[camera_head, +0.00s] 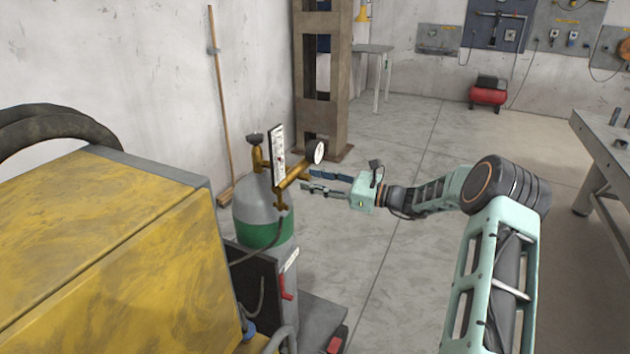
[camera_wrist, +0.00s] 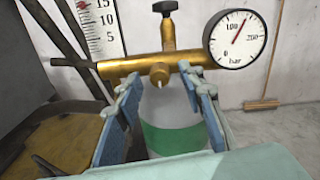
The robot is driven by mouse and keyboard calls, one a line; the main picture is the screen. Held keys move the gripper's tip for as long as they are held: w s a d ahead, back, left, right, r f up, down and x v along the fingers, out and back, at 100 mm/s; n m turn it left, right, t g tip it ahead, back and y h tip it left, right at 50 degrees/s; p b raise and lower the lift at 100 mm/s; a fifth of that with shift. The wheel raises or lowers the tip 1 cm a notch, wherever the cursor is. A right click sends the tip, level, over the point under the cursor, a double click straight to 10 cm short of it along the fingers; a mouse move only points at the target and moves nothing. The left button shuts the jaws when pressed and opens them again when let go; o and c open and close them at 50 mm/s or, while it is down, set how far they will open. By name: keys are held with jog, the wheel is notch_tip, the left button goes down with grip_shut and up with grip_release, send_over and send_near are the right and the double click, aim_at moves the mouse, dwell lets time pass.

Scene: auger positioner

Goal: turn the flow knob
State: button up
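A green and grey gas cylinder (camera_head: 262,220) carries a brass regulator (camera_head: 290,180). In the wrist view the regulator's brass body (camera_wrist: 120,66) lies across the picture, with a short round brass stub (camera_wrist: 160,73) facing me. A black-topped knob (camera_wrist: 167,8) stands behind it; it also shows in the head view (camera_head: 254,138). I cannot tell for certain which is the flow knob. My gripper (camera_head: 308,180) is open and points left at the regulator. In the wrist view its fingertips (camera_wrist: 159,82) lie on either side of the stub, with space between; contact is not visible.
A round pressure gauge (camera_wrist: 238,39) sits right of the stub, and a white scale tube (camera_wrist: 96,25) left of it. A yellow machine (camera_head: 110,250) fills the left foreground. A brown steel column (camera_head: 320,100) stands behind.

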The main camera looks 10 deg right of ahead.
jog(key=v, duration=1.2)
